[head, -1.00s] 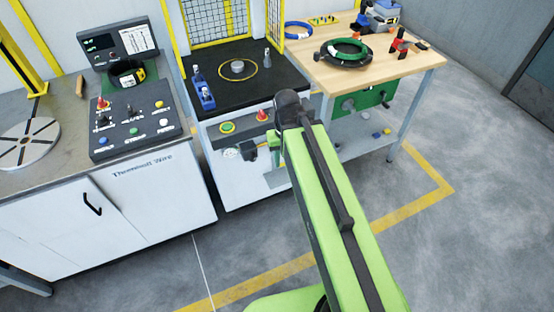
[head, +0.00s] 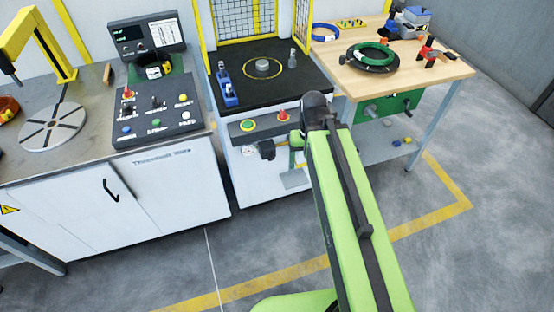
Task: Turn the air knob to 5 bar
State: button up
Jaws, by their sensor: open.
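The air unit on the press station's white front has a small round white gauge (head: 248,153). I cannot make out the air knob or read the gauge at this size. My gripper (head: 267,149) is a small dark shape just right of the gauge, close to the front panel. It is open, and I see nothing held in it. My green and black arm reaches up from the lower right, and its far joint hides part of the panel to the right of the gripper. Whether the jaws touch the knob cannot be told.
Above the gauge, a grey strip carries a green button (head: 247,125) and a red button (head: 283,115). A white cabinet with a control panel (head: 157,120) stands left. A wooden table (head: 440,72) with a dark green coil (head: 373,56) stands right. The floor in front is clear.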

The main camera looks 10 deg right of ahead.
aim_at(269, 156)
jog(key=u, duration=0.7)
jog(key=k, duration=1.1)
jog(key=u, duration=1.2)
jog(key=i, duration=1)
jog(key=u, duration=0.05)
